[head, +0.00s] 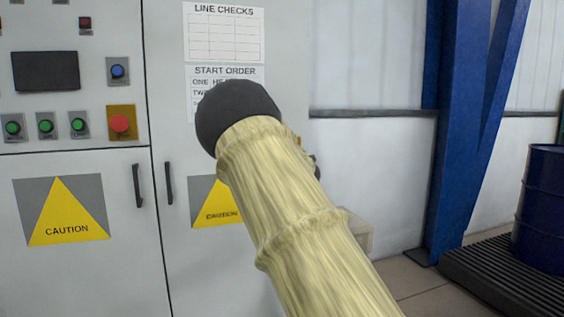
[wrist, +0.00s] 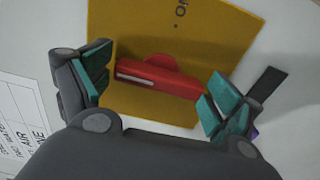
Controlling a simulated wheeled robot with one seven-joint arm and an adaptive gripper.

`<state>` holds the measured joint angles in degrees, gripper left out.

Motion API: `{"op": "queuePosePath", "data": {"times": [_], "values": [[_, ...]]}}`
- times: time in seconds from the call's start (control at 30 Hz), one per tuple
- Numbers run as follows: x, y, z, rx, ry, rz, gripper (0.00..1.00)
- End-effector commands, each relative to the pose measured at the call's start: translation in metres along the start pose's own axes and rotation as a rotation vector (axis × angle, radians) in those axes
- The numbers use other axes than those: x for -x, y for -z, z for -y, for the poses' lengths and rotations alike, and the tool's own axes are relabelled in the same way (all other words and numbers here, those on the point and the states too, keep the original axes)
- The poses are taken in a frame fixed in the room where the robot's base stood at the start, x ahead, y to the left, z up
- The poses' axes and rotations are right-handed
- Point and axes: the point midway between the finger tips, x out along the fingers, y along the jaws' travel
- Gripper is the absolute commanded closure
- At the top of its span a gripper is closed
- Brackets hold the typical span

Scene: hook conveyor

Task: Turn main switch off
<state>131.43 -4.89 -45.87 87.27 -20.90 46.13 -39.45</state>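The main switch has a red rotary handle (wrist: 160,78) with a white line at its left end, mounted on a yellow plate (wrist: 135,40). In the wrist view the handle lies nearly crosswise, slightly tilted. My gripper (wrist: 158,92) is open, with one teal-padded finger beyond each end of the handle. Gaps show between the pads and the handle, so it is not gripped. Dark lettering on the plate is cut off at the top of the picture. In the head view my arm covers the switch and gripper; only a sliver of yellow shows beside it.
The grey cabinet holds green buttons (head: 46,126), a red button on a yellow plate (head: 120,123), a blue knob (head: 118,71) and door handles (head: 137,185). Paper sheets (head: 224,32) hang above. A blue column (head: 460,120) and a blue drum (head: 542,210) stand right.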

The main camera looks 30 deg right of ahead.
Motion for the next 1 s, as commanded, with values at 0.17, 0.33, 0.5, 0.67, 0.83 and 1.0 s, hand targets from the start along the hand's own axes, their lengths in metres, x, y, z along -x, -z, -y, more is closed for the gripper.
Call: {"op": "queuePosePath", "data": {"times": [0.17,0.33,0.5,0.67,0.83,1.0], "values": [[0.000,0.000,-0.001,-0.001,-0.001,0.000,0.04],[0.001,0.000,-0.001,-0.001,-0.001,0.000,0.04],[0.012,0.000,-0.001,-0.001,-0.001,0.001,0.04],[0.037,0.000,-0.002,-0.001,-0.001,0.001,0.04],[0.069,0.000,-0.001,-0.002,-0.001,0.001,0.04],[0.096,-0.001,0.000,-0.002,0.000,0.001,0.04]]}}
